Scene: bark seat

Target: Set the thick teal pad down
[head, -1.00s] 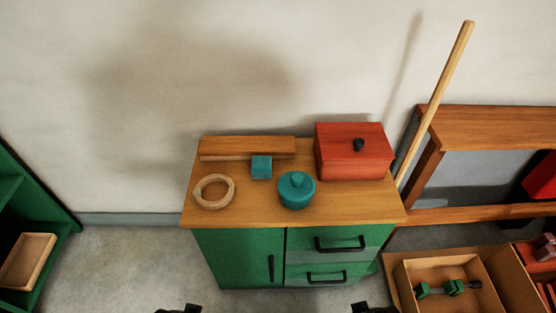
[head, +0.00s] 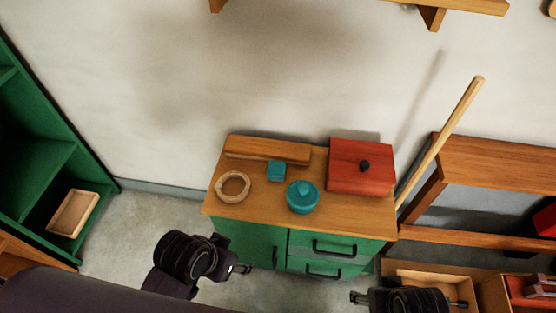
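A small teal square block (head: 276,171), the only thing in view that could be the thick teal pad, lies on the wooden top (head: 245,212) of a green cabinet. It sits in front of a long wooden block (head: 268,150). A round teal lidded pot (head: 302,198) stands in front of it to the right. My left gripper (head: 240,268) is in front of the cabinet at the lower left, apart from the block. My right gripper (head: 358,297) is low in front of the cabinet's right side. No held object shows at either; their finger openings are too small to tell.
A wooden ring (head: 233,186) and a red box (head: 360,167) with a dark knob share the cabinet top. A wooden pole (head: 440,142) leans at the right. Green shelving (head: 45,165) with a wooden tray (head: 73,213) stands left. An open wooden box (head: 430,272) is lower right.

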